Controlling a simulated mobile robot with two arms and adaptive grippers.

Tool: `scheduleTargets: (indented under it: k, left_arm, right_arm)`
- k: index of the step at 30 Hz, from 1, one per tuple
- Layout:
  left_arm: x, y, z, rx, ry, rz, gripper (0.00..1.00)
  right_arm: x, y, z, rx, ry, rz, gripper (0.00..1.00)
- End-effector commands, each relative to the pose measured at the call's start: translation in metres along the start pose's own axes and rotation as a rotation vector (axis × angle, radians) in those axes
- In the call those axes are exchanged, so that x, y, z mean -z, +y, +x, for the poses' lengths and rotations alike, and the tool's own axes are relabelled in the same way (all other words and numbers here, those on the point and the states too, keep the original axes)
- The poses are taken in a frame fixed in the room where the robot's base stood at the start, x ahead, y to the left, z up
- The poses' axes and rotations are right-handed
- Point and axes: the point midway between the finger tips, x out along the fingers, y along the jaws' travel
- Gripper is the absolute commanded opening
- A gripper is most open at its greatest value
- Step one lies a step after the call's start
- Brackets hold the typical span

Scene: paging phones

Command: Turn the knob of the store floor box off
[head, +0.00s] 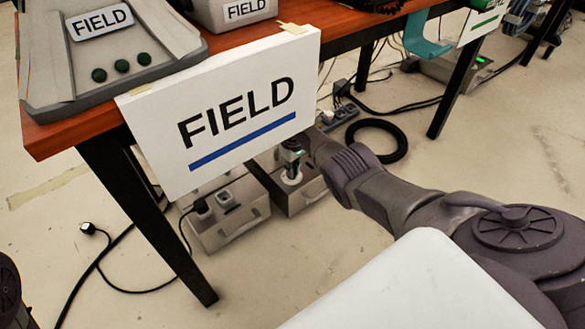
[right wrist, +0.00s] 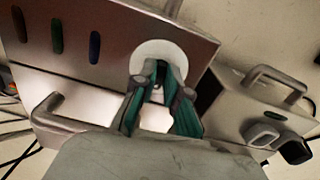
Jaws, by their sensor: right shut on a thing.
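A metal floor box (right wrist: 110,30) with a white round dial (right wrist: 158,56) and several coloured slots fills the upper left of the right wrist view. In the head view this floor box (head: 306,192) stands under the table, partly hidden by my arm and the FIELD sign. No label naming it as the store box shows. My right gripper (right wrist: 160,82) comes down over the dial with its teal fingertips close together, shut on the knob at the dial's middle. The knob is mostly hidden between the fingers, so its setting cannot be read. My left gripper is not in view.
A FIELD sign (head: 228,113) hangs on the wooden table (head: 60,137) just above my right forearm. A second floor box (head: 232,222) with plugs stands left of the gripped one. A power strip (head: 340,116), black cable coil (head: 377,141) and table legs are near.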

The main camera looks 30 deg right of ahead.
Motion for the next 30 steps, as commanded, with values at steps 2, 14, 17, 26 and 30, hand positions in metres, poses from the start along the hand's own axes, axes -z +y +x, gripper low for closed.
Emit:
scheduleTargets:
  k: [2, 14, 17, 26, 30]
  left_arm:
    - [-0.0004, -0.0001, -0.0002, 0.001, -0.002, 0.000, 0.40]
    - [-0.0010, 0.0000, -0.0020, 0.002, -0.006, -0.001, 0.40]
    - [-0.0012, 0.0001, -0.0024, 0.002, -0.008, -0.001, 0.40]
    - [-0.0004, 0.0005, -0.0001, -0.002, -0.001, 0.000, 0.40]
    - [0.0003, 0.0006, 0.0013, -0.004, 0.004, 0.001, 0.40]
  right_arm:
    - [0.0005, 0.0007, -0.0006, -0.001, 0.001, -0.071, 0.00]
    - [0.0012, 0.0024, -0.0003, -0.001, 0.002, -0.438, 0.00]
    - [0.0013, 0.0027, -0.0002, -0.001, 0.002, -0.514, 0.00]
    - [0.0018, 0.0031, -0.0001, -0.001, 0.002, -0.678, 0.00]
    - [0.0020, 0.0032, -0.0002, 0.000, 0.002, -0.717, 0.00]
